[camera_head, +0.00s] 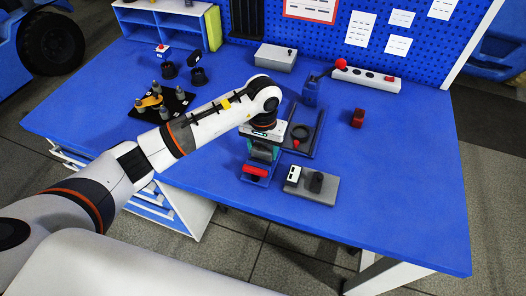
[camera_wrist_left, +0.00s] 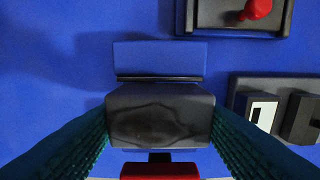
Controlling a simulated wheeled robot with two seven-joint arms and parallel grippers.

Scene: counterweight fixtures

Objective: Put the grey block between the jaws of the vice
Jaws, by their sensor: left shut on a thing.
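The grey block (camera_wrist_left: 160,115) is dark and sits between the teal fingers of my left gripper (camera_wrist_left: 160,122), which is shut on it. In the head view my left gripper (camera_head: 262,152) points down over the vice near the front edge of the table, and the block is mostly hidden there. The vice (camera_head: 254,180) is blue with a red part at its front. In the wrist view the vice's blue body (camera_wrist_left: 160,57) and a dark jaw edge show beyond the block, and its red part (camera_wrist_left: 160,171) shows below. I cannot tell the block's height over the jaws.
A grey fixture with a black knob (camera_head: 323,191) stands close to the vice's right. A dark tray with a red knob (camera_head: 304,140) lies behind it. A red block (camera_head: 357,118) is further right. The blue table (camera_head: 405,185) is clear at the right front.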

